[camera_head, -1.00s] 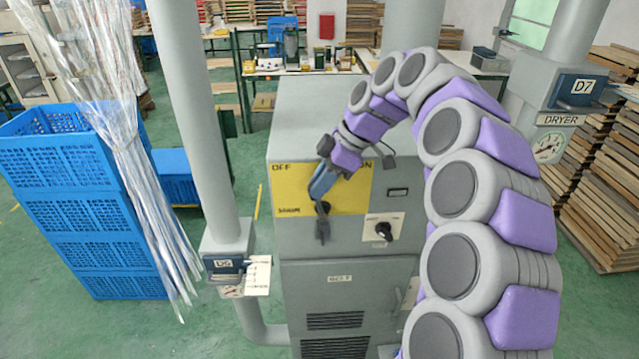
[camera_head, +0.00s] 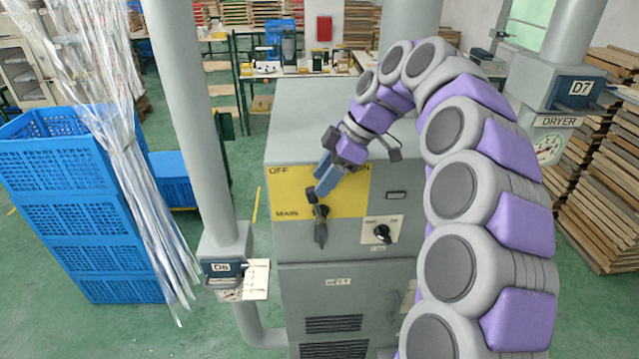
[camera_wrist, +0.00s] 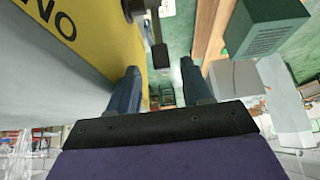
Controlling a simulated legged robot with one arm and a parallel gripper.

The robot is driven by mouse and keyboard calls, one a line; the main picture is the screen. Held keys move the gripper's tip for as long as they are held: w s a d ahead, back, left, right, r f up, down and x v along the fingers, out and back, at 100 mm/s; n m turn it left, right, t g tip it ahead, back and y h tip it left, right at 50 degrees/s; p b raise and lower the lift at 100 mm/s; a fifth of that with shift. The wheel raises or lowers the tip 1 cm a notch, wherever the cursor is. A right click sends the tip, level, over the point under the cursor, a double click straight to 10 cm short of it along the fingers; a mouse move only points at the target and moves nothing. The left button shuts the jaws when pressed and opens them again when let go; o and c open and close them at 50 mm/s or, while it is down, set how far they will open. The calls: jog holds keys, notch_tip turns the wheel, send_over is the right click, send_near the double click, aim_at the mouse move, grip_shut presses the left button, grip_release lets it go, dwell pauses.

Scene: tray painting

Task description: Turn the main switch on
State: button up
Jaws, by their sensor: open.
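The main switch (camera_head: 321,232) is a dark handle on a yellow plate (camera_head: 348,205) on the front of a grey cabinet. OFF is at the plate's upper left, ON at its upper right, and MAIN at its lower left. One short end of the switch leans up and left toward OFF; a longer part hangs down. My gripper (camera_head: 317,185) is open and empty, its blue fingers just above the switch, in front of the plate. In the wrist view the dark switch (camera_wrist: 158,50) shows beyond and between my gripper's fingertips (camera_wrist: 160,66). Contact cannot be told.
A smaller rotary knob (camera_head: 382,232) sits on a white plate to the lower right. A grey post with a D6 box (camera_head: 222,268) stands left of the cabinet (camera_head: 300,120). Stacked blue crates (camera_head: 85,215) are at far left, and a DRYER unit (camera_head: 558,122) at right.

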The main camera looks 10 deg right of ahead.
jog(key=p+v, duration=1)
jog(key=v, duration=0.4)
jog(key=shift+d+r, duration=0.3)
